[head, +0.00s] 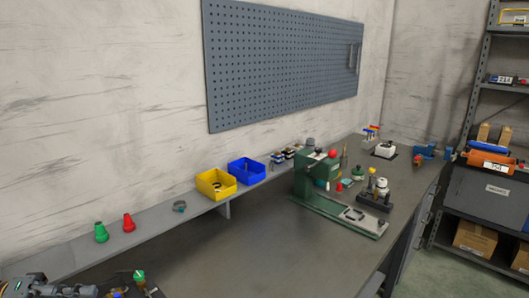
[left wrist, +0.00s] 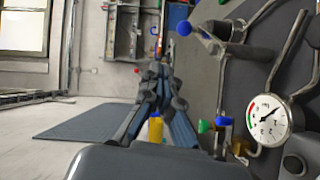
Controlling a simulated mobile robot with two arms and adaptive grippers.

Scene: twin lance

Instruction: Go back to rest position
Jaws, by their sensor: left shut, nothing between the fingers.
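My left gripper (head: 88,291) shows at the bottom left corner of the head view, low over the front of the bench and partly cut off by the frame edge. In the left wrist view its dark fingers (left wrist: 156,88) are close together with nothing between them. Beside it is a small fixture with green and blue tops (head: 139,277), partly cut off. My right gripper is not in view.
The grey workbench (head: 255,250) is clear in the middle. A green press (head: 318,185) stands to the right. A pressure gauge (left wrist: 270,120) is close at the wrist view's right.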

